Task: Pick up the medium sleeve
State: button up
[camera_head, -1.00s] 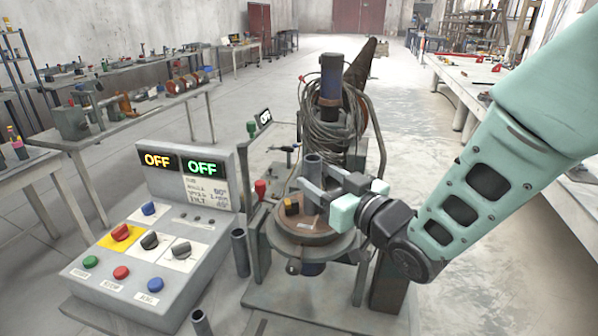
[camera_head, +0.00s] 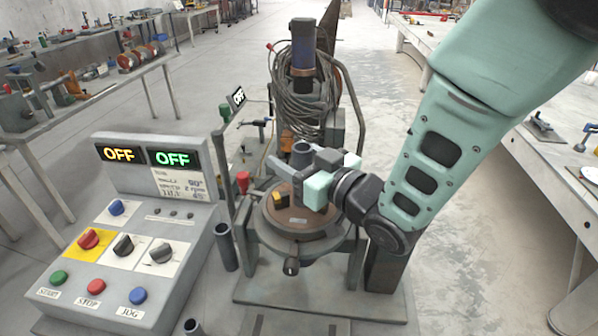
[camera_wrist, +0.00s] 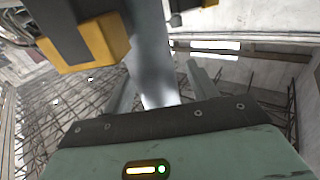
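A grey upright tube-shaped sleeve (camera_head: 302,153) stands on the brown turntable (camera_head: 297,238) of the positioner. I cannot tell from its size whether it is the medium one. My gripper (camera_head: 283,172) reaches in from the right at this sleeve, with one finger passing in front of it. In the wrist view the grey sleeve (camera_wrist: 150,55) rises between the two fingers of my gripper (camera_wrist: 162,88), nearer the left finger. There is a gap to the right finger, so the gripper looks open. Contact is not clear.
Another grey tube (camera_head: 226,246) stands beside the control panel (camera_head: 128,300), and one more (camera_head: 193,327) is cut by the bottom edge. Both panel displays read OFF. A yellow-and-black block (camera_head: 280,199) sits on the turntable. A post with coiled cable (camera_head: 300,95) rises behind.

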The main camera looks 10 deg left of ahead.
grip_shut()
jog(key=shift+r, duration=0.1)
